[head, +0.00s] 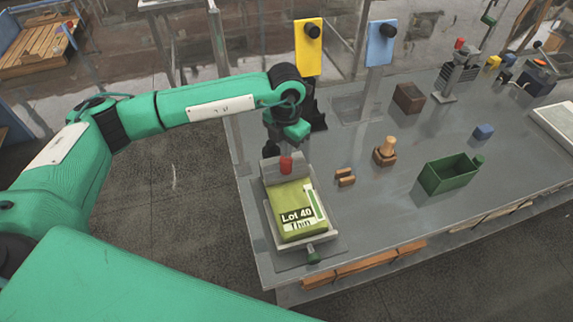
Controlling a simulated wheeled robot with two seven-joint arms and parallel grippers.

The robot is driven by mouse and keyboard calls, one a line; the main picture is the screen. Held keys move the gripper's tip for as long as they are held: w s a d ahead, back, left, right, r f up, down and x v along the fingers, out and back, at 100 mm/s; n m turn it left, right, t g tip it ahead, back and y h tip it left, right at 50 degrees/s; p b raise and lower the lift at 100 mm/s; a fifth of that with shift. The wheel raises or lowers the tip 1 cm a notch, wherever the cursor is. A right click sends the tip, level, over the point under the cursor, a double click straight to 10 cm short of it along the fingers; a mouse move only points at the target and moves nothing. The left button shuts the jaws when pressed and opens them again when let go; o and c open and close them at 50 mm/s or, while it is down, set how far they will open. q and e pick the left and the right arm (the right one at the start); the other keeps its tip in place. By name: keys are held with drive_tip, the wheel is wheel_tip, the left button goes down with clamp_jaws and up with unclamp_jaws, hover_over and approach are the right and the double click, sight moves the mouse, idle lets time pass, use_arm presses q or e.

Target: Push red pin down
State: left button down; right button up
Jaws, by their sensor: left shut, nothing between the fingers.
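The red pin (286,165) stands upright at the back of a grey fixture (268,222) on the left part of the table. My left arm reaches in from the left, and my left gripper (292,132) points down just behind and above the red pin. It looks shut and empty. A gap seems to show between it and the pin, but contact is hard to judge. My right gripper is not in view.
A yellow panel (307,55) and a blue panel (381,45), each with a black knob, stand behind. Small brown blocks (345,176), a wooden peg piece (386,152) and a green bin (446,175) are to the right. The table's front edge is close to the fixture.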

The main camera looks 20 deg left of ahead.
use_arm(q)
drive_tip(key=shift+f+b, duration=0.8)
drive_tip(key=shift+f, duration=0.05)
drive_tip(key=shift+r, duration=0.1)
idle(0.9)
drive_tip(key=shift+r+p, duration=0.8)
drive_tip(key=shift+r, duration=2.15)
